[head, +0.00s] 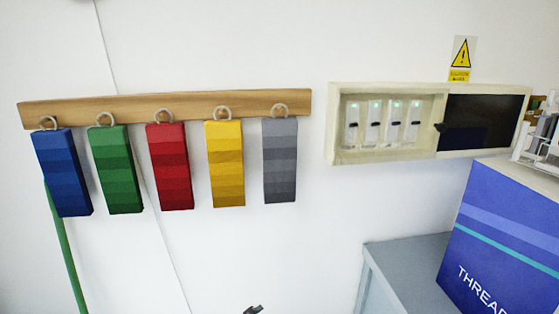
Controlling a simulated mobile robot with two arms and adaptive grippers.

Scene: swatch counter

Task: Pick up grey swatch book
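The grey swatch book (280,160) hangs by a ring from a wooden rail (190,104) on the white wall, in the head view. It is the rightmost book on the rail and shows bands of light and dark grey. A small dark piece (254,310) shows at the bottom edge, below the grey book and clear of it. It looks like the tip of one of my grippers. Its arm is out of frame, so I cannot tell which one it is or whether it is open. No gripper touches the grey book.
Yellow (225,165), red (170,168), green (116,170) and blue (63,172) swatch books hang to its left. A wall box (334,150) with lit devices is at right, above a grey cabinet (408,255) and a blue thread box (500,240). A green pole (67,260) stands at left.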

